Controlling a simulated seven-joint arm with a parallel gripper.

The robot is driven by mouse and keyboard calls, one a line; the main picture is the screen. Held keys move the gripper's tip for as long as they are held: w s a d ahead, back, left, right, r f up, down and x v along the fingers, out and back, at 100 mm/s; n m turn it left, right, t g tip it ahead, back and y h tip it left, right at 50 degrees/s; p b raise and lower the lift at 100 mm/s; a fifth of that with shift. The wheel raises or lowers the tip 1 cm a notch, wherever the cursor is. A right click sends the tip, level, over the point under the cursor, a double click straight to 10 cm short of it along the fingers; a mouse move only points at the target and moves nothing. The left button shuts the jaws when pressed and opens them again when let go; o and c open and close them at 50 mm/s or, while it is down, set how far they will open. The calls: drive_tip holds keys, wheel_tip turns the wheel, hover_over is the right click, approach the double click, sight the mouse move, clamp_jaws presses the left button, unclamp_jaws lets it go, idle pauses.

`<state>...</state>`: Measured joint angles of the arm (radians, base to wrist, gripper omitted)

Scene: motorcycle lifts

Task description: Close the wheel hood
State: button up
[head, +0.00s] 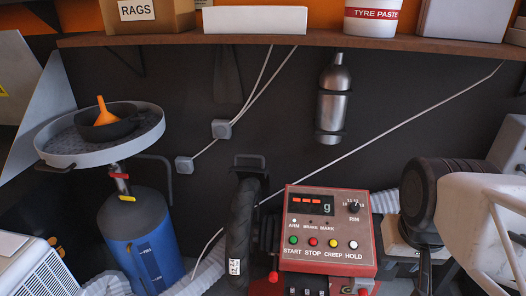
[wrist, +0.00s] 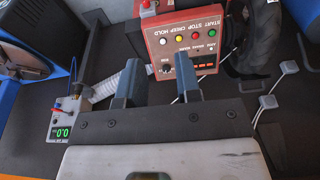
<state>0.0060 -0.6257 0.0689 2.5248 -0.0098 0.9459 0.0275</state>
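A red wheel-machine console (head: 328,228) stands at the middle front, with a display, a knob and coloured buttons. Left of it is an upright black tyre (head: 239,225), seen nearly edge-on. A dark handle-like bracket (head: 250,160) rises above the tyre; it may belong to the wheel hood, but I cannot tell the hood's outline or how far open it is. In the wrist view the console (wrist: 180,38) appears upside down, with the tyre (wrist: 256,45) to its right. My gripper (wrist: 160,78) is open, nothing visible between its fingers, which overlap the console's near edge in view. Its fingers are not clear in the head view.
A blue tank with a round tray (head: 100,135) stands at the left. A shelf (head: 300,38) crosses the back wall, with a metal canister (head: 333,100) below it. Cables and wall boxes (head: 221,129) lie behind the tyre. A green-display meter (wrist: 62,130) is at the wrist view's left.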

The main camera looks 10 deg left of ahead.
drive_tip(key=shift+w+r, duration=0.15)
drive_tip(key=shift+w, duration=0.25)
drive_tip(key=shift+c, duration=1.1)
drive_tip(key=w+a+r+m, duration=0.1)
drive_tip(key=w, duration=0.3)
drive_tip(key=w+a+r+m+g, duration=0.1)
drive_tip(key=w, duration=0.3)
drive_tip(key=w+a+r+m, duration=0.1)
drive_tip(key=w+r, duration=0.1)
drive_tip(key=w, duration=0.2)
drive_tip(key=shift+a+g, duration=0.1)
drive_tip(key=shift+g, duration=0.2)
clamp_jaws()
drive_tip(key=w+a+f+m+g, duration=0.2)
drive_tip(key=w+a+m, duration=0.3)
drive_tip(key=w+a, duration=0.4)
drive_tip(key=w+a+f+m+g, duration=0.1)
drive_tip(key=w+a+f+m, duration=0.3)
drive_tip(key=w+a, duration=0.6)
drive_tip(key=w+a+f+m+g, duration=0.2)
drive_tip(key=w+a, duration=0.7)
drive_tip(key=w, duration=2)
wheel_tip(320, 180, down, 2)
drive_tip(key=m, duration=0.3)
drive_tip(key=shift+w+a+f+m+g, duration=0.25)
drive_tip(key=shift+w+a+m+g, duration=0.05)
drive_tip(key=shift+w+a, duration=0.05)
